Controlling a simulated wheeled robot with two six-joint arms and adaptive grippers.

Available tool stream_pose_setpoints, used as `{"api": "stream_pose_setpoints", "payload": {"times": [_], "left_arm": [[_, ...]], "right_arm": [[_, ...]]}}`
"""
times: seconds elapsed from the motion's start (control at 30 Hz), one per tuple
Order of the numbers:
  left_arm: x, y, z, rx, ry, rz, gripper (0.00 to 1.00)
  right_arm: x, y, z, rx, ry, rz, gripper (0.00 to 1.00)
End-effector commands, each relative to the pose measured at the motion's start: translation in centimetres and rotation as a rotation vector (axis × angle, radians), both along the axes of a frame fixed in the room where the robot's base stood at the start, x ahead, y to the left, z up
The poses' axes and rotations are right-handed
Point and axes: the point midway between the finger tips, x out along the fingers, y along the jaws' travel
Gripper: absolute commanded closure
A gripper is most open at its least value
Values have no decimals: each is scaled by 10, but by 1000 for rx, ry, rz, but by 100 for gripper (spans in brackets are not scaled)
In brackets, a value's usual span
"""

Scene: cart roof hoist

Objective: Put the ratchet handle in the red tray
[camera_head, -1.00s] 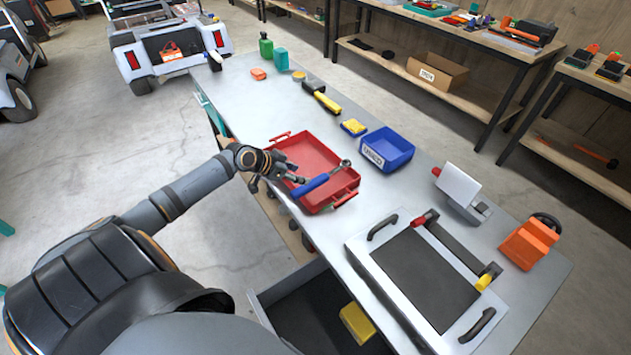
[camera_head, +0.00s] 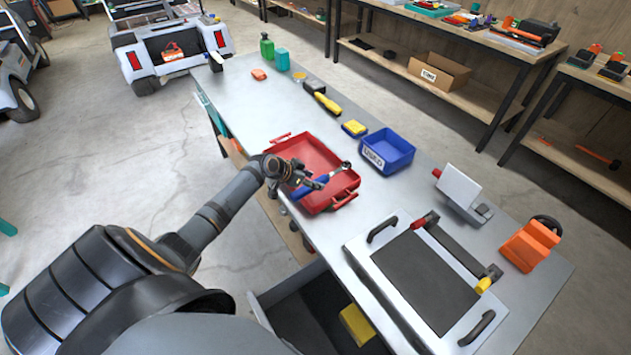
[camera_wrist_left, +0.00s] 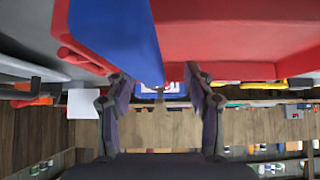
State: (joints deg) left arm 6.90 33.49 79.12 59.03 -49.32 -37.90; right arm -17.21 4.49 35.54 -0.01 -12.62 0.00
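The red tray (camera_head: 300,152) lies on the grey bench. The ratchet handle (camera_head: 338,175), with a blue grip and a metal head, lies across the tray's lower part, its blue end by the left rim. I cannot tell whether it rests on the tray floor or on the rim. My left gripper (camera_head: 314,183) is over the tray at the handle and partly hides it. In the left wrist view the fingers (camera_wrist_left: 160,92) stand apart with nothing visibly held; the blue grip (camera_wrist_left: 120,28) and red tray (camera_wrist_left: 235,40) are close above them. My right gripper is not in view.
A white-framed dark panel (camera_head: 425,280) and an orange tool (camera_head: 528,244) occupy the bench's near end.

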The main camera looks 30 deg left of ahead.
Motion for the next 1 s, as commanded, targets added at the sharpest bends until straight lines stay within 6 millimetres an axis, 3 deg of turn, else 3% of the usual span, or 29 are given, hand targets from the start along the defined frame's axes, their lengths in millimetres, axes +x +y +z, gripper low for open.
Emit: {"api": "stream_pose_setpoints", "payload": {"times": [0.03, 0.37, 0.77, 0.87, 1.0], "left_arm": [[0, 0, 0, 0, 0, 0, 56], [0, 0, 0, 1, 1, 1, 100], [0, 1, 2, 1, 1, 1, 100], [0, 1, 9, 4, -2, -1, 100], [-1, 1, 33, 8, -4, -3, 100]], "right_arm": [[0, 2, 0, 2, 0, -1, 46], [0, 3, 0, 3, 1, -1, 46], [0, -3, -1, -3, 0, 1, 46], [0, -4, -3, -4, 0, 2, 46], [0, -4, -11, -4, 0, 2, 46]]}}
